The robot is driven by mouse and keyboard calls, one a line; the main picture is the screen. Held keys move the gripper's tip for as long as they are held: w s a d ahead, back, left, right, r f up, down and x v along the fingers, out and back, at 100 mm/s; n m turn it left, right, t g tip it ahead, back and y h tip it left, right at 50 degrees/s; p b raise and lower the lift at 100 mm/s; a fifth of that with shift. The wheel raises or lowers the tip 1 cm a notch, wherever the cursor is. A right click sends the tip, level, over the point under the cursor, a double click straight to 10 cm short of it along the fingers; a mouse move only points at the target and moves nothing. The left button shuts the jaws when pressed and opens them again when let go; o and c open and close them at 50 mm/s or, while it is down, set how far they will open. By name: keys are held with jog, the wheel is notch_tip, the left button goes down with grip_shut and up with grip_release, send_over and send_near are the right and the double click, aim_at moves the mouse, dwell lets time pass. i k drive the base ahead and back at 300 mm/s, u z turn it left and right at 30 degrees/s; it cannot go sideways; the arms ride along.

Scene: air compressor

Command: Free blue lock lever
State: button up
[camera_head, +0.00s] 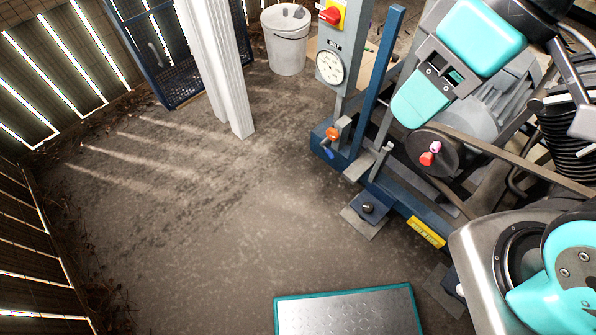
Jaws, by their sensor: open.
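A small blue lever (328,152) hangs below an orange-red round knob (332,133) at the foot of a grey post. It points down and sits on the blue base frame of the compressor. My gripper (425,97), at the end of my teal and grey arm, is open and empty. It is in the upper right, well to the right of the lever and above it in the picture. Its fingertips are hard to make out against the machine. The lever is not covered by my arm.
A gauge (331,67) and a red-yellow switch (332,13) are on the post above the lever. A blue upright (378,80) stands right of it. The motor pulley (432,153) carries red and pink knobs. A white bucket (286,40) stands behind. Floor to the left is clear.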

aim_at(328, 151)
jog(key=u, duration=0.75)
jog(key=k, duration=1.05)
jog(key=u, duration=0.8)
jog(key=i, duration=0.9)
jog(key=z, duration=0.8)
jog(key=i, duration=0.9)
jog(key=z, duration=1.1)
jog(key=i, duration=0.25)
jog(key=z, duration=0.15)
